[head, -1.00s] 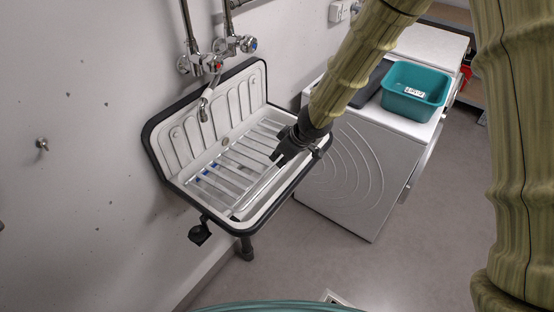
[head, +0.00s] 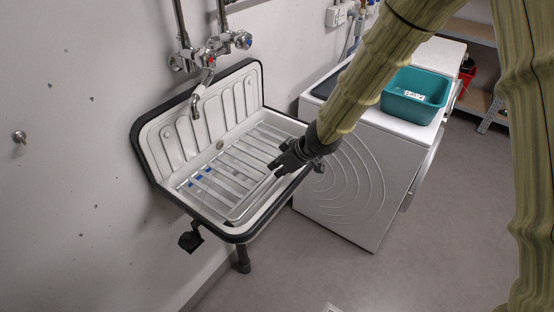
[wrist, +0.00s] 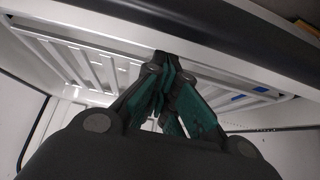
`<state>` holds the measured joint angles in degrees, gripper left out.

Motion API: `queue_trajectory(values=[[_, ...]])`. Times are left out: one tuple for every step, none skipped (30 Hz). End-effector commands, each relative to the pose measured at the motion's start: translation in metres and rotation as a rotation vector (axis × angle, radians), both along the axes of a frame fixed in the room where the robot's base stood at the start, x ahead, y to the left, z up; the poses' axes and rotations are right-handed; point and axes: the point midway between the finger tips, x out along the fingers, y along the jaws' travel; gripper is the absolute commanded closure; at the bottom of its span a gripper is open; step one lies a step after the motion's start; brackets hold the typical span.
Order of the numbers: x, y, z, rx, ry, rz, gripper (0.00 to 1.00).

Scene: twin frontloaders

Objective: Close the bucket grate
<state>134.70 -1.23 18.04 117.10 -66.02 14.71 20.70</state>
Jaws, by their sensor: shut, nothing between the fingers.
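The bucket grate (head: 233,165) is a frame of pale metal bars. It lies down across the white basin of the wall sink (head: 254,228), which has a black rim. My gripper and arm hide the front right part of the sink.
Two taps (head: 207,58) with a spout stand on the wall above the sink. A white washing machine (head: 345,190) stands right of the sink with a teal tub (head: 414,95) on top. Shelves (head: 474,40) are at the back right.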

Motion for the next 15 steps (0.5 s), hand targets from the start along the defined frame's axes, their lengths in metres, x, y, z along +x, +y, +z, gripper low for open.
queue_trajectory(values=[[0.000, 0.001, 0.000, 0.001, 0.000, 0.001, 1.00], [0.000, 0.000, 0.000, 0.001, 0.000, 0.001, 1.00], [0.000, 0.000, 0.000, 0.001, -0.001, 0.000, 1.00], [0.000, 0.000, 0.000, 0.001, -0.001, 0.000, 1.00], [0.000, 0.000, 0.001, 0.001, -0.001, 0.000, 1.00], [0.000, 0.000, 0.002, 0.001, 0.000, -0.001, 1.00], [0.000, 0.000, 0.003, 0.001, 0.000, -0.001, 1.00], [0.000, 0.000, 0.005, 0.001, 0.000, -0.001, 1.00], [0.001, 0.000, 0.007, 0.001, 0.000, -0.002, 1.00], [0.001, 0.000, 0.009, 0.001, 0.000, -0.002, 1.00], [0.001, 0.000, 0.012, 0.001, 0.000, -0.002, 1.00], [0.001, 0.000, 0.015, 0.000, 0.001, -0.003, 1.00], [0.001, 0.001, 0.017, 0.000, 0.001, -0.003, 1.00], [0.002, 0.001, 0.020, 0.000, 0.001, -0.003, 1.00], [0.002, 0.001, 0.023, 0.000, 0.001, -0.003, 1.00]])
